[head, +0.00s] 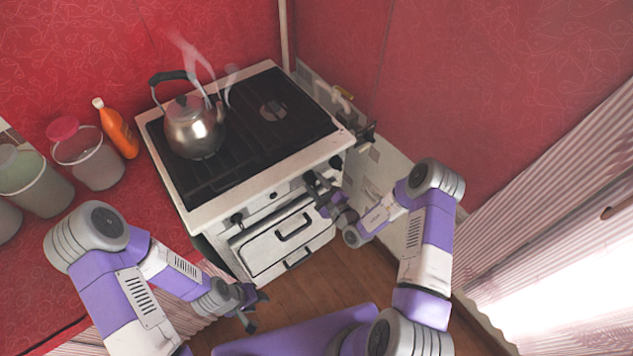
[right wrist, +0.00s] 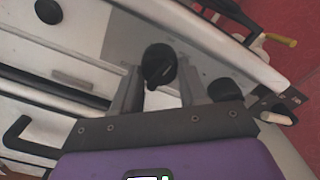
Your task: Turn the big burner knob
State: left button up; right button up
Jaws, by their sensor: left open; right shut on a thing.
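The white stove (head: 255,180) has a row of black knobs along its front panel. My right gripper (head: 314,182) is at the right part of this panel. In the right wrist view a black burner knob (right wrist: 158,62) sits between the two fingers of my right gripper (right wrist: 158,88), and they are shut on it. Another black knob (head: 336,161) is just to the right; it also shows in the right wrist view (right wrist: 225,90). I cannot read any marking that tells which burner each knob serves. My left gripper (head: 250,303) is open and empty, low in front of the stove.
A steaming metal kettle (head: 193,128) stands on the left of the black cooktop (head: 286,122). An orange bottle (head: 119,131) and several lidded containers stand on the red counter (head: 138,205) at left. The stove's drawer handle (head: 295,228) sticks out below the panel.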

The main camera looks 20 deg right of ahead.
jog(key=shift+n, duration=0.6)
jog(key=shift+p, duration=0.3)
jog(key=o, duration=1.1)
jog(key=shift+c, duration=0.2)
jog(key=p+v, duration=0.1)
jog(key=v, duration=0.6)
jog(key=shift+s, duration=0.3)
jog(key=shift+d, duration=0.1)
